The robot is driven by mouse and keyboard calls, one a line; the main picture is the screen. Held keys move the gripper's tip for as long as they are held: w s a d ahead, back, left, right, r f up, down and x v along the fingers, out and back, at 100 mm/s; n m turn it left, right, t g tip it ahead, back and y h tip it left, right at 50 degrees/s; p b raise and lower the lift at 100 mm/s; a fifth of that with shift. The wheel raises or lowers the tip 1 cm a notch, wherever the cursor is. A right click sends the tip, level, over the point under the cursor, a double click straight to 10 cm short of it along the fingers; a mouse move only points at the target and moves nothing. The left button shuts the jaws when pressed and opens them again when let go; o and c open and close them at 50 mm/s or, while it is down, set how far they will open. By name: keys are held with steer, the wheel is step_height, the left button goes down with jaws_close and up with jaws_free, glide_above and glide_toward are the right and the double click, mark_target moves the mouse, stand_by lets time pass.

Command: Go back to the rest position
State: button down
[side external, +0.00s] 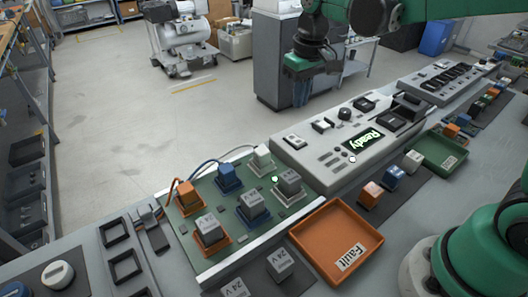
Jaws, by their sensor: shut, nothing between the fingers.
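My gripper (302,93) hangs at the end of my green and black arm, above and behind the bench, in front of a grey cabinet. Its fingers point down, are shut and hold nothing. It is clear of everything on the bench. Below it to the left, a green circuit board (222,212) carries several relay blocks, among them an orange one (187,195), a blue one (228,178) and a pale one (260,158). A small light on the board glows green.
An orange "Fault" tray (318,232) and a green tray (440,158) lie in front. Loose relays stand between them. A compressor (182,40) stands on the open floor behind.

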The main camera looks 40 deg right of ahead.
steer(key=s+t, duration=0.6)
steer(key=s, duration=0.4)
steer(key=shift+s+a, duration=0.15)
steer(key=shift+a, duration=0.2)
